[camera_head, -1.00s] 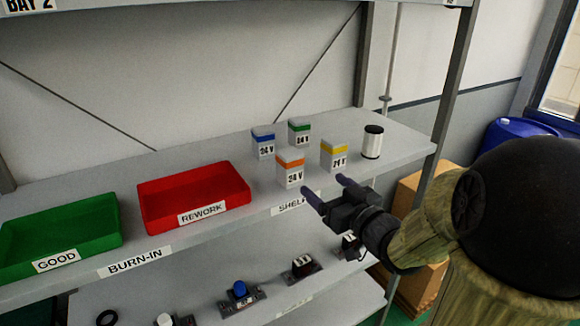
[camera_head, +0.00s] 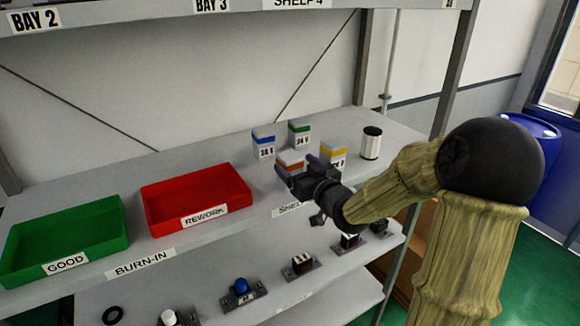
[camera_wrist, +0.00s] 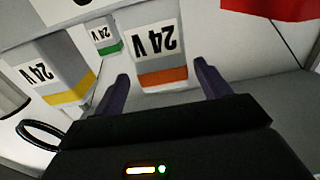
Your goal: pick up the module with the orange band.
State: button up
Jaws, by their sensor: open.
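The module with the orange band (camera_head: 288,162) stands on the shelf, at the front of a small group. In the head view its front is mostly hidden behind my gripper (camera_head: 302,170). In the wrist view the orange-banded module (camera_wrist: 162,58) appears upside down, with its 24 V label showing, between the two dark fingers of my gripper (camera_wrist: 164,85). My gripper is open and the fingers reach to either side of it. I cannot tell whether a finger touches it.
The yellow-banded module (camera_head: 333,155) stands close at the right, the blue (camera_head: 263,144) and green (camera_head: 299,134) ones behind. The red REWORK tray (camera_head: 196,220) and green GOOD tray (camera_head: 66,265) lie left.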

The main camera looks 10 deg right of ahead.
aim_at(286, 152)
dwell(0.3)
jog(key=p+x, duration=0.3)
jog(key=x, duration=0.1)
jog(key=shift+a+r, duration=0.25)
jog(key=shift+r, duration=0.15)
jog(key=shift+w+a+f+p, duration=0.15)
jog(key=shift+w+p, duration=0.2)
jog(key=shift+w, duration=0.25)
jog(key=shift+s, duration=0.2)
jog(key=shift+w, duration=0.15)
jog(key=c, duration=1.2)
